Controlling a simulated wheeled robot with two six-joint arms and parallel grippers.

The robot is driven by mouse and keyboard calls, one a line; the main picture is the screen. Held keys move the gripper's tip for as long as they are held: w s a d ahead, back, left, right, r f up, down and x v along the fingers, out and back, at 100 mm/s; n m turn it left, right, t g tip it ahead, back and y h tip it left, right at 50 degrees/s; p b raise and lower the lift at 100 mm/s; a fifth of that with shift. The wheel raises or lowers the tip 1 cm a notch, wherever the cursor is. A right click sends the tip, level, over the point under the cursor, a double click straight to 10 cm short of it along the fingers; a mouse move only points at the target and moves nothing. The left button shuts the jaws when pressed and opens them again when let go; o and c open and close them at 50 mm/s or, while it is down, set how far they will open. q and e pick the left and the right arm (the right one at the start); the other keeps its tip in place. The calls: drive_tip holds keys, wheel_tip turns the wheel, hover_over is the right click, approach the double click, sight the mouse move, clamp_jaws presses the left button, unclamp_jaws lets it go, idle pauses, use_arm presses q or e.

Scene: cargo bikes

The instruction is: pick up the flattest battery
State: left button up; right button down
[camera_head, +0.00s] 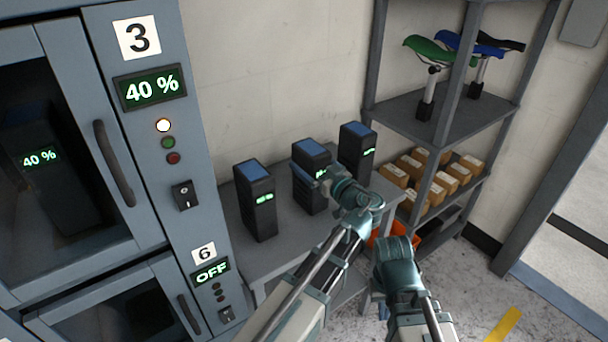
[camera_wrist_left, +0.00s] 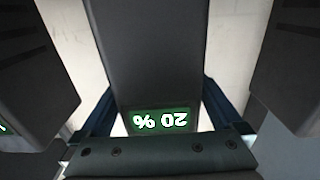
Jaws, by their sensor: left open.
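Three dark batteries with blue tops stand upright on a grey table: the left battery (camera_head: 255,205), the middle battery (camera_head: 312,153) and the right battery (camera_head: 356,143). My left gripper (camera_head: 314,180) is open at the middle battery. In the left wrist view that battery (camera_wrist_left: 150,55) stands between the two open fingers (camera_wrist_left: 158,100), its green display reading 20 %, upside down. The left and right batteries' displays are too small to read surely. Another battery (camera_head: 50,185), reading 40 %, is behind the glass of cabinet bay 3. My right gripper (camera_head: 388,290) is low on the right, its fingers not clear.
The charging cabinet (camera_head: 200,160) stands at the left; bay 3 shows 40 % and bay 6 shows OFF. The grey table (camera_head: 290,235) is close to it. A shelf (camera_head: 450,110) at the right holds bike saddles and several cardboard boxes (camera_head: 435,178). Neighbouring batteries flank the left gripper closely.

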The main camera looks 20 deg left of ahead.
use_arm(q)
drive_tip(key=shift+s+d, duration=0.1)
drive_tip(key=shift+d, duration=0.05)
clamp_jaws()
drive_tip(key=shift+r, duration=0.1)
drive_tip(key=shift+r, duration=0.1)
idle(0.3)
